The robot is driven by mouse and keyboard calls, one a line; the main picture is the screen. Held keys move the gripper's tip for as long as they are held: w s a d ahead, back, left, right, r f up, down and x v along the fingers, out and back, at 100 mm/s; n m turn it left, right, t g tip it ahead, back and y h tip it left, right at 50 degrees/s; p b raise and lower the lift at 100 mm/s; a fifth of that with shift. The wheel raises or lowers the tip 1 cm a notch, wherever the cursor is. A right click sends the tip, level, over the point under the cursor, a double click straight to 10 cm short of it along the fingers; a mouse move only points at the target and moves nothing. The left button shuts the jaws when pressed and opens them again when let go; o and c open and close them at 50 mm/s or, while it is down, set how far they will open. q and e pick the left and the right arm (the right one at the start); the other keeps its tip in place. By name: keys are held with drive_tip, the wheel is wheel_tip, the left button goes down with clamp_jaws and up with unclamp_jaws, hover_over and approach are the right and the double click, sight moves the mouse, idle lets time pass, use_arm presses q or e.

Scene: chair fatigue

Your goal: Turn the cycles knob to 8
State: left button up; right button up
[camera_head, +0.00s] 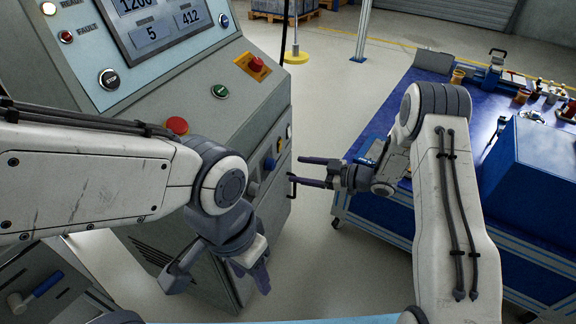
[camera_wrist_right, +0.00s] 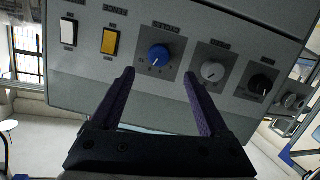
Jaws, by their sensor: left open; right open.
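A row of knobs sits on the side panel of the grey machine. In the right wrist view these are a blue knob (camera_wrist_right: 159,56), a grey knob (camera_wrist_right: 213,71) and a black knob (camera_wrist_right: 261,84). The blue knob also shows in the head view (camera_head: 269,163). My right gripper (camera_head: 296,171) is open and empty, its fingers pointing at the panel around the blue knob's direction, apart from it. My left gripper (camera_head: 254,276) is open and empty, hanging low before the machine.
A white switch (camera_wrist_right: 68,32) and a yellow switch (camera_wrist_right: 109,41) sit left of the blue knob. A red button (camera_head: 177,125) and a screen (camera_head: 160,25) are on the machine's top. A blue workbench (camera_head: 400,90) with tools stands right; floor between is clear.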

drive_tip(key=shift+v, duration=1.2)
